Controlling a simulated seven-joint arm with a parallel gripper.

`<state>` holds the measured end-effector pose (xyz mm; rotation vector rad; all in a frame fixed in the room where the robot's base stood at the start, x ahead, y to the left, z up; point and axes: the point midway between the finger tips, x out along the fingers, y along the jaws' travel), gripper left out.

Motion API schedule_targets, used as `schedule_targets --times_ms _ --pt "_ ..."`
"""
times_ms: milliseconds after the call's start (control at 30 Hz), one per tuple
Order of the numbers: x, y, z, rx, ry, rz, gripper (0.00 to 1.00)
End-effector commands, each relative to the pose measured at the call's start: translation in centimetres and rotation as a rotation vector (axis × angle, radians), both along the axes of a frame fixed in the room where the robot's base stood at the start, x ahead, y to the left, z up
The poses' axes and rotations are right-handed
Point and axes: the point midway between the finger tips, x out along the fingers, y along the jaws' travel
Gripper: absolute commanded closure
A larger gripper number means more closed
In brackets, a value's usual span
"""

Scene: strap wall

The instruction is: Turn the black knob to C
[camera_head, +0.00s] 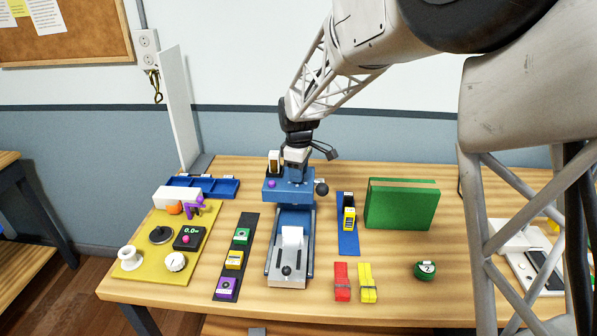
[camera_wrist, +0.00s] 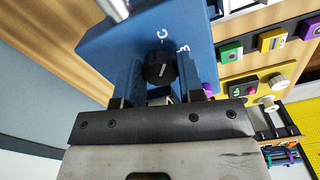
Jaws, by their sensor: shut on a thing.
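The black knob (camera_wrist: 159,66) sits on a face of the blue box (camera_wrist: 110,45), which also shows in the head view (camera_head: 278,196). In the wrist view a white letter C with a short tick stands just beyond the knob, and another white mark, perhaps a B, lies to its right. My gripper (camera_wrist: 160,82) is shut on the knob, one finger on each side. In the head view my gripper (camera_head: 296,174) is at the top of the blue box and hides the knob. I cannot make out exactly where the knob's pointer stands.
A black ball (camera_head: 321,188) sticks out at the box's right side. A blue and grey slide unit (camera_head: 288,270) stands in front. A green block (camera_head: 402,204) is at right, a yellow panel (camera_head: 150,262) with knobs at left.

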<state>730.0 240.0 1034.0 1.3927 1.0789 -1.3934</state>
Motion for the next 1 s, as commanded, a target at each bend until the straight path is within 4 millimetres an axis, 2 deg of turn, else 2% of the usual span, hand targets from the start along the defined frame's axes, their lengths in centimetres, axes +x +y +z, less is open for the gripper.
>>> schedule_targets --times_ms 567,600,733,1000 --pt "0.07 0.02 0.19 0.001 -0.002 0.047 0.88" --pt "0.06 0.03 0.18 0.001 -0.002 0.047 0.60" --pt "0.05 0.02 0.13 0.000 -0.002 0.047 0.40" --pt "0.02 0.01 0.07 0.001 -0.001 0.046 0.39"
